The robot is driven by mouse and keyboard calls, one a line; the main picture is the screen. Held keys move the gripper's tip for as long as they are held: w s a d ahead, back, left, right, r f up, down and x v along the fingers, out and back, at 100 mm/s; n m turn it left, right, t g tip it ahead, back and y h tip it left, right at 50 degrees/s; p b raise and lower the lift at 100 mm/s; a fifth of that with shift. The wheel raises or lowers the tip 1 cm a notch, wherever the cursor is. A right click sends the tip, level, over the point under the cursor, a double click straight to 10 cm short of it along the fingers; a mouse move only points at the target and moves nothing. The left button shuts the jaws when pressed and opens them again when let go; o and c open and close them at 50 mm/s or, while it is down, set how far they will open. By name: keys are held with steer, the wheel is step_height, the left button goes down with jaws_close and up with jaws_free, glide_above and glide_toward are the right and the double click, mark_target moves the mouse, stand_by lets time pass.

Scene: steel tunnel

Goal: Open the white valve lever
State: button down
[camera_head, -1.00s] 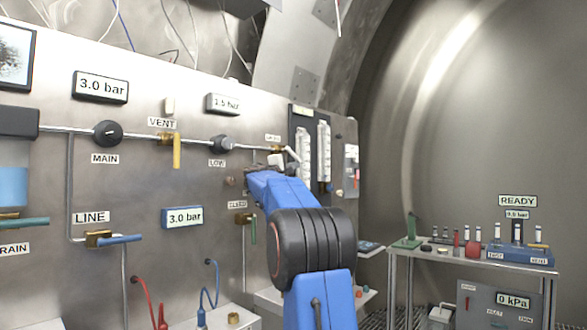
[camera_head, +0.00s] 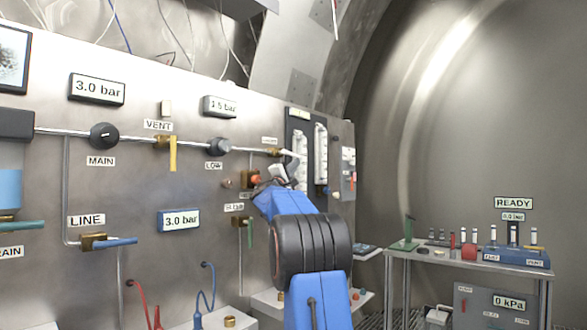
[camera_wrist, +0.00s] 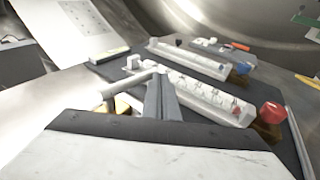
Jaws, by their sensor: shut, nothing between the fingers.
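The white valve lever (camera_head: 289,153) sits on a brass valve at the right end of the pipe on the steel panel. It slants slightly down to the right in the head view. In the wrist view the lever (camera_wrist: 130,83) runs from the brass body (camera_wrist: 122,105) up to the right, towards my fingertips. My gripper (camera_head: 278,171) is just below the lever in the head view. In the wrist view my gripper (camera_wrist: 161,88) is shut and empty, its fingers close beside the lever's far end. Whether they touch I cannot tell.
Two clear flow tubes (camera_head: 320,155) on a dark plate stand right of the lever. A brass valve with an orange-red part (camera_head: 254,180) is left of my gripper. A green lever (camera_head: 250,233) hangs below. A bench (camera_head: 470,264) with small items stands to the right.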

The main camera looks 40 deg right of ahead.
steer(key=shift+d+r, duration=0.25)
steer(key=shift+d, duration=0.05)
steer(key=shift+r, duration=0.15)
stand_by(0.3)
